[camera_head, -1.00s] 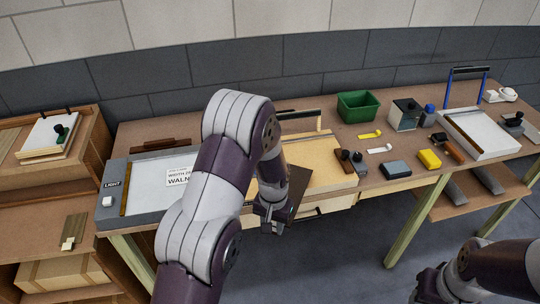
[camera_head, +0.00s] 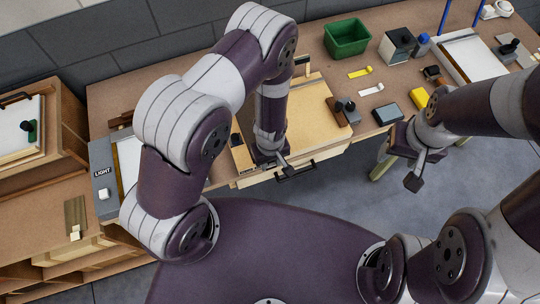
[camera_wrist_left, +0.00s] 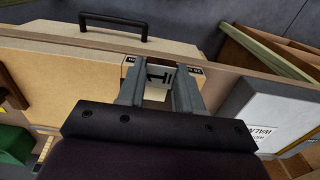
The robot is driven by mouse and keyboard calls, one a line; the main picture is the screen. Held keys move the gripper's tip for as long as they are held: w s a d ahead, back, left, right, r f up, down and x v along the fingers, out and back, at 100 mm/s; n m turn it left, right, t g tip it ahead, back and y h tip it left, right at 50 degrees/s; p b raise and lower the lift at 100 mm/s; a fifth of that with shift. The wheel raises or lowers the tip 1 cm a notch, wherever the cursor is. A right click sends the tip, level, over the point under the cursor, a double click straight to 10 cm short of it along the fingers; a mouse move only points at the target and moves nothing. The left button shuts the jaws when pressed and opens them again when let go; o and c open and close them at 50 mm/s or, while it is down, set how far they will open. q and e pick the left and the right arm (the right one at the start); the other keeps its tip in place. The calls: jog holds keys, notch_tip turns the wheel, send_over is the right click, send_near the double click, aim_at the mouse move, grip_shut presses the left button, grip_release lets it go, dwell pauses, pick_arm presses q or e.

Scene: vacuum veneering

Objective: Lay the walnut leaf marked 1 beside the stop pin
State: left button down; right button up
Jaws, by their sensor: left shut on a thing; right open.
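My left gripper (camera_head: 272,163) points down at the front edge of the pale board (camera_head: 312,105) on the bench. In the left wrist view its fingers (camera_wrist_left: 160,88) are shut on a pale tab with black marks, which I take for the walnut leaf (camera_wrist_left: 160,70). The leaf's sheet is mostly hidden by my arm and gripper, and I cannot tell if it touches the board. The stop pin cannot be made out. My right gripper (camera_head: 408,170) is open and empty, in front of the bench edge.
A dark-handled block (camera_head: 346,110), a grey block (camera_head: 387,113) and a green bin (camera_head: 347,38) stand to the right. A left shelf holds a brown leaf (camera_head: 75,215).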

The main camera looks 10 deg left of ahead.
pick_arm(q)
jog(key=shift+w+f+b, duration=0.1)
jog(key=shift+f+b, duration=0.3)
jog(key=shift+b, duration=0.15)
notch_tip(320, 180, down, 4)
jog(key=b, duration=0.3)
jog(key=shift+r+b, duration=0.1)
jog(key=shift+b, duration=0.2)
jog(key=shift+f+b, duration=0.5)
jog(key=shift+f, duration=0.05)
jog(key=shift+f+b, duration=0.2)
jog(key=shift+b, duration=0.1)
jog(key=c, duration=0.7)
grip_release()
jog(key=shift+o, duration=0.2)
